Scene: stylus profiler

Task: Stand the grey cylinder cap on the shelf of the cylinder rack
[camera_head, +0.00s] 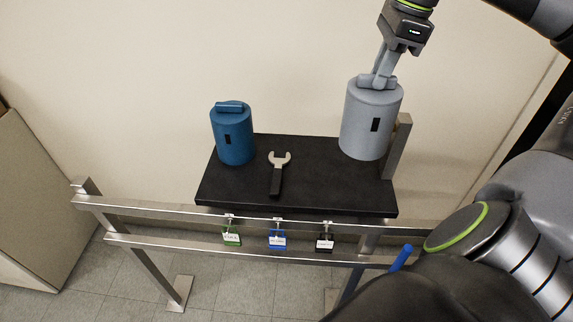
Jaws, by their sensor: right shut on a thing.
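The grey cylinder cap (371,120) is upright at the right end of the black shelf (325,185) of the cylinder rack. My right gripper (379,78) comes from above and is shut on the top of the grey cap. The cap's base looks at or just above the shelf; I cannot tell whether it touches. A metal upright (397,147) stands close to the cap's right side. My left gripper is not in view.
A blue cap (234,135) stands at the shelf's left end, with a wrench (277,174) lying to its right. A metal rail (180,213) with green, blue and black hanging tags crosses in front. Bare shelf lies between the wrench and the grey cap.

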